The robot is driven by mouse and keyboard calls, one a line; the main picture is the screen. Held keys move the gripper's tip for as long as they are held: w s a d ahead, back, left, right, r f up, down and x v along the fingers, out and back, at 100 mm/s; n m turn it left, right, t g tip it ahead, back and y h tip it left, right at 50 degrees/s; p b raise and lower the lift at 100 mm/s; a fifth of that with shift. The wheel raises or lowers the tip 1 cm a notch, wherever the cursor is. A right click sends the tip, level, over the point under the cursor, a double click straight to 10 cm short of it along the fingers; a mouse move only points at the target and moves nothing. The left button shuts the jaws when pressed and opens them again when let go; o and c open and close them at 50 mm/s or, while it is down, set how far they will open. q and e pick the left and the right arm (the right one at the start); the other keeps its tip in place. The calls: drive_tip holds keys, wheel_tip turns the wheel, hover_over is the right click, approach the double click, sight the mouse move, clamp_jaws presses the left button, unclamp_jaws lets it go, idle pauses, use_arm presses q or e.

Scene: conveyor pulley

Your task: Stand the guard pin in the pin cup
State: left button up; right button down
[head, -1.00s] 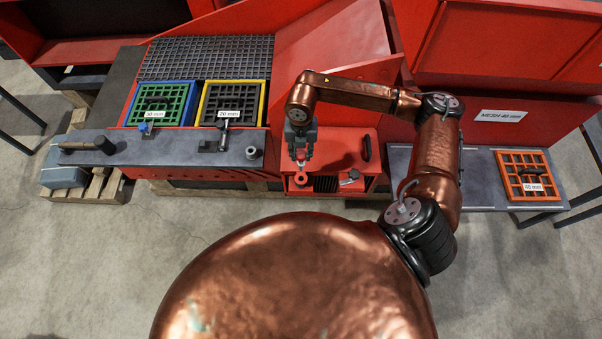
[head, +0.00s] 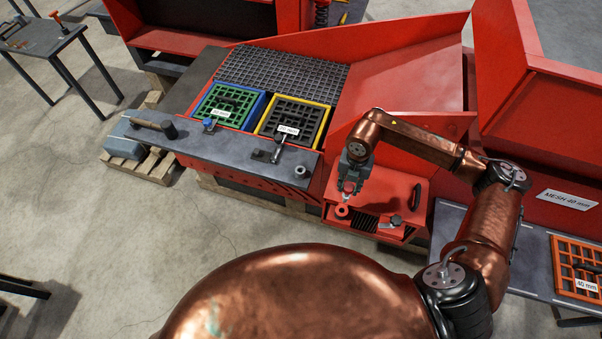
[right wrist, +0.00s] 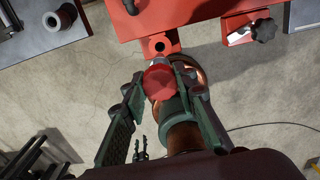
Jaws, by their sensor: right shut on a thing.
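My right gripper (head: 350,188) is shut on the guard pin, and its red knob (right wrist: 160,82) sits between the fingers (right wrist: 162,92) in the right wrist view. The pin's shank is mostly hidden below the knob. The red lug (head: 342,211) on the front of the red housing is just beyond the pin, and its dark round hole shows in the right wrist view (right wrist: 160,45). A dark, hollow cylinder, which looks like the pin cup (head: 301,172), stands upright on the grey ledge left of the gripper. It also shows in the right wrist view (right wrist: 62,18). My left gripper is not in view.
The grey ledge (head: 225,153) also holds a hammer (head: 155,125) and clamps near the green (head: 228,105) and black (head: 290,117) screens. A dark-knobbed latch (head: 394,222) is right of the lug. An orange screen (head: 578,265) lies on the right-hand table.

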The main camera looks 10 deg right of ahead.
idle(0.8)
drive_tip(key=shift+w+a+f+b, duration=0.1)
drive_tip(key=shift+w+a+b, duration=0.1)
drive_tip(key=shift+b, duration=0.2)
drive_tip(key=w+a+b, duration=0.4)
drive_tip(key=w+a, duration=0.1)
drive_tip(key=w, duration=0.5)
drive_tip(key=w+a+b, duration=0.5)
drive_tip(key=w+a, duration=0.1)
drive_tip(key=w, duration=0.5)
drive_tip(key=shift+a, duration=0.2)
drive_tip(key=shift+s+d, duration=0.1)
idle(0.3)
wheel_tip(320, 180, down, 6)
drive_tip(key=b, duration=0.2)
drive_tip(key=shift+b, duration=0.35)
drive_tip(key=shift+f, duration=0.15)
drive_tip(key=shift+f, duration=0.2)
